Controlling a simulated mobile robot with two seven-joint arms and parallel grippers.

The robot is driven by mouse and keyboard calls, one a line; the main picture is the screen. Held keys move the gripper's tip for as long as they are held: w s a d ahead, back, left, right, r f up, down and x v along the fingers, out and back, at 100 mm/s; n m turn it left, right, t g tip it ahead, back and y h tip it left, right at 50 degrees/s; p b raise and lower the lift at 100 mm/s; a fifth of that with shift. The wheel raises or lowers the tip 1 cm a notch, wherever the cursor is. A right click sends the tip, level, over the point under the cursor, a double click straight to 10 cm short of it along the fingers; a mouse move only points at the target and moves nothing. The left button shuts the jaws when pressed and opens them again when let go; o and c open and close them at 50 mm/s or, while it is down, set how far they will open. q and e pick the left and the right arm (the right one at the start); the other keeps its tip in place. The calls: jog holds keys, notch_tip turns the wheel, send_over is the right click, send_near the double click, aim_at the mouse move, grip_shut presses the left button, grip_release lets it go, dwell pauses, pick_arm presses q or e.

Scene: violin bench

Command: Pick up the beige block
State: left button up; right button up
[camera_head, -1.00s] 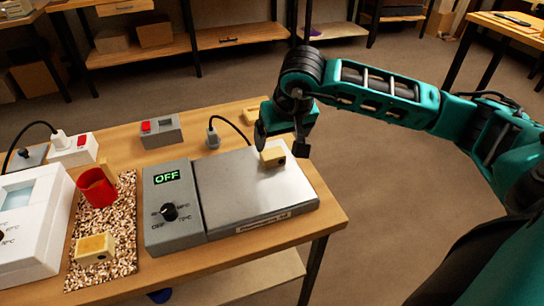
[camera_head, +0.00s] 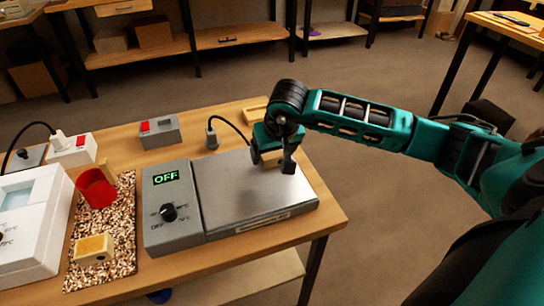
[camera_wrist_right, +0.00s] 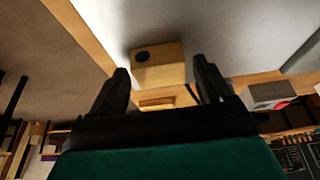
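A small beige block (camera_head: 271,159) with a dark round spot on one face rests on the flat metal plate (camera_head: 240,200) of a grey device. It is partly hidden by my right gripper (camera_head: 273,163) in the head view. In the right wrist view the block (camera_wrist_right: 158,65) shows between the two dark fingertips of the right gripper (camera_wrist_right: 160,70), with the fingers spread and no clear grip on it. A second beige block (camera_head: 94,248) lies on the speckled mat (camera_head: 85,278) at the left. My left gripper is not in view.
A red cup (camera_head: 96,188) stands on the mat, next to a white instrument (camera_head: 30,235). A grey box with a red switch (camera_head: 160,131) and a black cable (camera_head: 232,125) sit behind the plate. The wooden table's edge (camera_head: 330,222) is close at right.

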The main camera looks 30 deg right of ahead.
jog(key=c, duration=0.9)
